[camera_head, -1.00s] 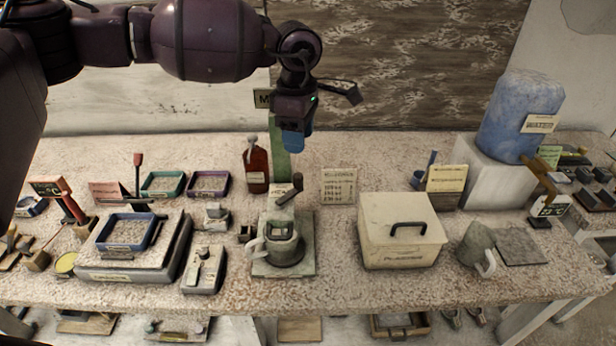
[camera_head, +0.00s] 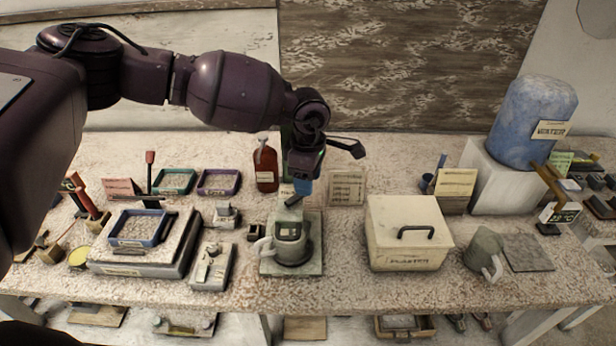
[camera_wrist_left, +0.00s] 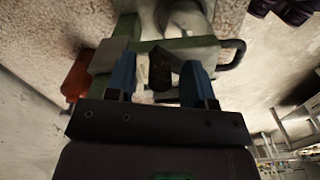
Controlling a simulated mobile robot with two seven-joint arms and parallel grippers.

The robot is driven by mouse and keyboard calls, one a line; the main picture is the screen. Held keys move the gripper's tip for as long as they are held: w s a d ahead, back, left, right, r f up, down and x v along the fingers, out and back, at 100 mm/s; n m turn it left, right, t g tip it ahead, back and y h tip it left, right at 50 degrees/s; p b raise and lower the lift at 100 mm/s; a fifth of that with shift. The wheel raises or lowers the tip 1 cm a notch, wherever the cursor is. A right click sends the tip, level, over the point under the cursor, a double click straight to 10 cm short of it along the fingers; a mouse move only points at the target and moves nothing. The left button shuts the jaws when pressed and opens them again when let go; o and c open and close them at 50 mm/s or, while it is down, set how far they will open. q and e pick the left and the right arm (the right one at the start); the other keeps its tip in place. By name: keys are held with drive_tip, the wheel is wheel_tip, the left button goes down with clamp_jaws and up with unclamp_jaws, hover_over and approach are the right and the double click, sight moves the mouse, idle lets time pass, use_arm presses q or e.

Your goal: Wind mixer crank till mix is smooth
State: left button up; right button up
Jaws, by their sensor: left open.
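The mixer has a green column and base plate (camera_head: 314,262). A grey mixing jug (camera_head: 292,246) with a pale handle stands on the base. The mixer's crank (camera_head: 293,202) has a dark grip, seen from above in the left wrist view (camera_wrist_left: 160,70). My left gripper (camera_head: 302,188) is open, blue fingertips down, just over the crank. In the left wrist view its fingers (camera_wrist_left: 158,66) stand apart on either side of the dark grip, with visible gaps. The mix in the jug is hidden. My right gripper is not in view.
A red-brown bottle (camera_head: 265,168) stands behind left of the mixer. A plaster box (camera_head: 408,240) is to the right. A scale (camera_head: 175,258) with a blue tray (camera_head: 139,229) is to the left. A blue water tank (camera_head: 528,120) stands at the back right.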

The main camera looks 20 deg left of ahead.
use_arm(q)
drive_tip(key=c, duration=0.5)
clamp_jaws()
drive_tip(key=shift+s+d+f+m+b, duration=0.1)
drive_tip(key=shift+s+d+m+b, duration=0.15)
drive_tip(key=shift+m, duration=0.25)
drive_tip(key=shift+d+m+b, duration=0.15)
drive_tip(key=shift+m+b, duration=0.2)
drive_tip(key=shift+m, duration=0.15)
drive_tip(key=shift+s+d+m+b, duration=0.3)
drive_tip(key=shift+s+m+b, duration=0.25)
drive_tip(key=shift+m, duration=0.7)
drive_tip(key=shift+s+d+m+b, duration=0.4)
drive_tip(key=shift+m+b, duration=0.15)
drive_tip(key=shift+m, duration=0.65)
drive_tip(key=shift+s+d+m+b, duration=0.25)
drive_tip(key=shift+s+m+b, duration=0.3)
drive_tip(key=shift+m, duration=0.7)
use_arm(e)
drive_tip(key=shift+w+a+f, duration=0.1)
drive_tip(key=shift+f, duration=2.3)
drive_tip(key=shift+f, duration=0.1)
